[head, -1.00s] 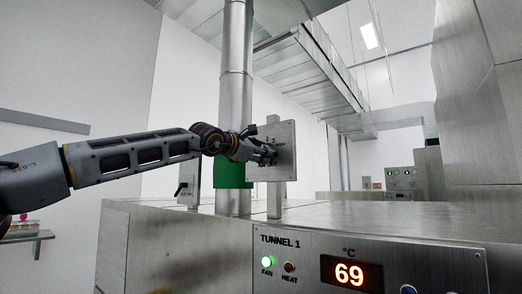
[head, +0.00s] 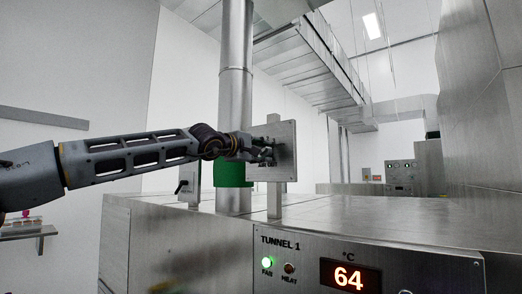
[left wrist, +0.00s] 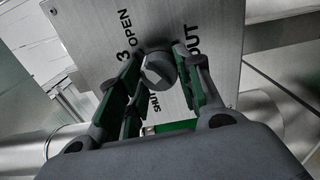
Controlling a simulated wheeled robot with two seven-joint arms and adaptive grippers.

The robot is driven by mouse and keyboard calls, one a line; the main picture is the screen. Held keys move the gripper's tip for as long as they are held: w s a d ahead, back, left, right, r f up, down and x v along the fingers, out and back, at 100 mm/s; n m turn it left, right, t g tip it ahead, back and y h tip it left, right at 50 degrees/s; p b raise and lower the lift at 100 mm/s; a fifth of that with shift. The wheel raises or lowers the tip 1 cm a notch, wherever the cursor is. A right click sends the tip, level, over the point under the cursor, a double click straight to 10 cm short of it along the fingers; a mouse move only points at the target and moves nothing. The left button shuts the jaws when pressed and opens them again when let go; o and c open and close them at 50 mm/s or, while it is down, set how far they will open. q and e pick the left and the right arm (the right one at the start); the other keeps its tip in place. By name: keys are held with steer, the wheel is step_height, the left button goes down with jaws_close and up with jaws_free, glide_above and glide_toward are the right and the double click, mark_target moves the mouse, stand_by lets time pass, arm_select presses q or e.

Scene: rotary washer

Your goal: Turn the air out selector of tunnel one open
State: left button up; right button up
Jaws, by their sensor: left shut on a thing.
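The selector plate (head: 287,170) is a square metal panel on a post beside the round duct. In the left wrist view the plate (left wrist: 215,20) appears tilted, with OPEN at its upper part, SHUT lower down, and a "3" and part of "OUT" legible. The selector knob (left wrist: 157,70) is round and grey with a pale face. My left gripper (head: 270,152) reaches the plate from the left. In the left wrist view its fingers (left wrist: 160,60) are shut on the knob from both sides. The knob's exact pointing is hard to tell. My right gripper is not seen.
The tunnel 1 panel (head: 395,270) is below, reading 64, fan lamp green.

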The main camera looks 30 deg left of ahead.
arm_select(q)
steer(key=shift+m, duration=0.4)
steer(key=o, duration=1)
steer(key=shift+o, duration=0.2)
steer(key=shift+s, duration=0.25)
steer(key=s+a, duration=0.1)
steer(key=s, duration=1)
steer(key=shift+s, duration=0.25)
steer(key=shift+f, duration=0.1)
stand_by(0.8)
